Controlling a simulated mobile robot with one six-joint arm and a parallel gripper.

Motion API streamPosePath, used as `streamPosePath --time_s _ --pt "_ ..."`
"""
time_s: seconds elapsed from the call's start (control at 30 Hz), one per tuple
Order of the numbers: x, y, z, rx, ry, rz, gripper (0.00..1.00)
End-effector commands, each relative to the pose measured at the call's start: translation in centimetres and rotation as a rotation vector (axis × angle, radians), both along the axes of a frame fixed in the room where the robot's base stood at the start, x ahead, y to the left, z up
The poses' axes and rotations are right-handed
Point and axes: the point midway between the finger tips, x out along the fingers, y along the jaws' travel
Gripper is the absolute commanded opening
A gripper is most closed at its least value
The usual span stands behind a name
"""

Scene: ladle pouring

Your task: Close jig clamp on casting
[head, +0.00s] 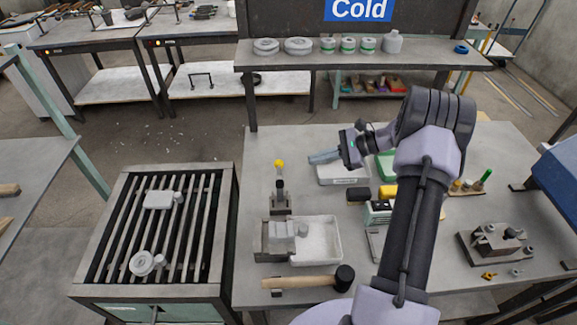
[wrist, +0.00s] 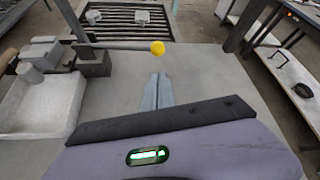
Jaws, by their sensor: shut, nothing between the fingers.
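The jig clamp's lever ends in a yellow knob (head: 279,163), which also shows in the wrist view (wrist: 157,48). The lever runs from a dark clamp block (head: 281,203) toward the far side; I cannot tell how far it is raised. The grey casting (head: 284,229) sits in the jig (head: 262,250) on the near side of the clamp block. It shows at the left of the wrist view (wrist: 38,52). My gripper (head: 312,159) is shut and empty, pointing left, right of the yellow knob and apart from it. Its fingertips show in the wrist view (wrist: 159,76).
A white tray (head: 330,240) stands right of the jig. A mallet (head: 305,282) lies in front. A slatted rack (head: 125,225) with castings stands left of the table. A scale (head: 343,178) lies below my gripper. Bare tabletop lies around the knob.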

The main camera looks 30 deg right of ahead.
Motion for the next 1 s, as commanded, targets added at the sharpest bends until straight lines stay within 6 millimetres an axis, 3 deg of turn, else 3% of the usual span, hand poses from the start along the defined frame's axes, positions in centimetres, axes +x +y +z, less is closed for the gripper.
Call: streamPosePath --time_s 0.17,0.4,0.6,1.0 --pt "0.6 1.1 -0.9 -0.001 0.001 0.003 0.0" --pt "2.9 4.8 -3.4 -0.001 0.001 0.005 0.0" --pt "4.3 6.9 -4.6 -0.001 0.001 0.003 0.0" --pt "4.7 7.5 -4.8 -0.001 0.001 0.002 0.0"
